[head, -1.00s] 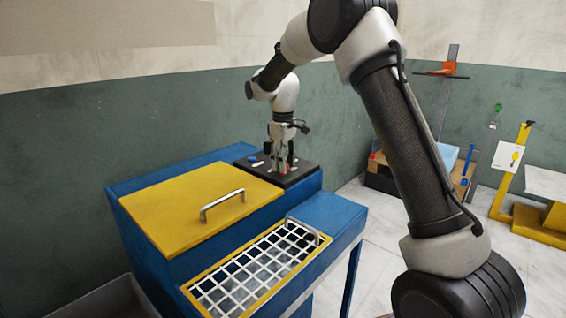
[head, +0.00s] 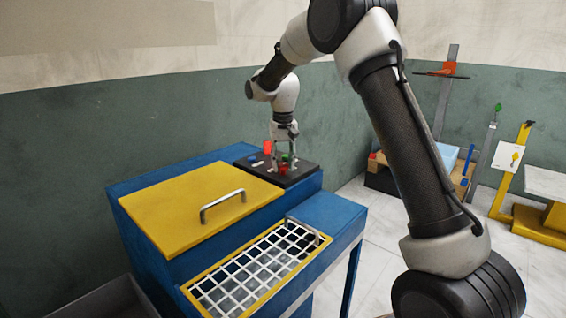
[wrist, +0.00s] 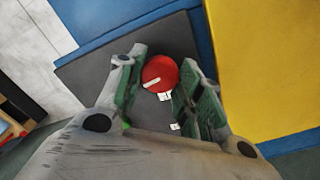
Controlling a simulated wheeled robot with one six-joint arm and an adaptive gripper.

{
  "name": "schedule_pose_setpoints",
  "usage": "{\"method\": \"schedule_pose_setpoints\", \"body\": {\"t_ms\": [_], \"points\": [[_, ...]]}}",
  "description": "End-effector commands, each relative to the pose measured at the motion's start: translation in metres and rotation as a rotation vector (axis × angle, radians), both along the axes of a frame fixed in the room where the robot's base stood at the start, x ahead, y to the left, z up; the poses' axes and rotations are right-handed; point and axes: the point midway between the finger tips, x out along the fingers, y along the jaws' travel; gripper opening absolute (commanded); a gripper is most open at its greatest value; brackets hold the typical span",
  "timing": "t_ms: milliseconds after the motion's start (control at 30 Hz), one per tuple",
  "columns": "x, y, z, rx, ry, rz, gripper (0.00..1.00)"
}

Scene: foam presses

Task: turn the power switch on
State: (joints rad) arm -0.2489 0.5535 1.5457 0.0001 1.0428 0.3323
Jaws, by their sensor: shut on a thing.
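A round red knob (wrist: 160,72) with a short white line on its top sits on the dark panel (wrist: 85,72), in the wrist view. I take it to be the power switch. My gripper (wrist: 158,88) has one green-padded finger on each side of it and is shut on it. In the head view, my gripper (head: 284,165) points down at the dark panel (head: 300,178) on the blue machine's far right corner, with the red knob (head: 283,170) low between its fingers. Small white labels (wrist: 165,97) lie beside the knob.
An upright red piece (head: 267,147) stands just left of my gripper. A yellow lid (head: 180,205) with a metal handle (head: 222,205) and a white grid (head: 250,270) are in front. Yellow and blue stands (head: 510,170) are at the right.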

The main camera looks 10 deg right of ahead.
Motion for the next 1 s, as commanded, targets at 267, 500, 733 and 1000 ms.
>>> {"method": "schedule_pose_setpoints", "body": {"t_ms": [267,500,733,1000], "points": [[0.0008,-0.0001,0.001,0.0,-0.003,-0.101,0.12],[0.0008,-0.0001,0.001,0.001,-0.003,-0.128,0.12],[0.0009,-0.0001,0.0011,0.001,-0.003,-0.129,0.12],[0.0007,-0.0001,0.0008,0.001,-0.002,-0.129,0.58]]}}
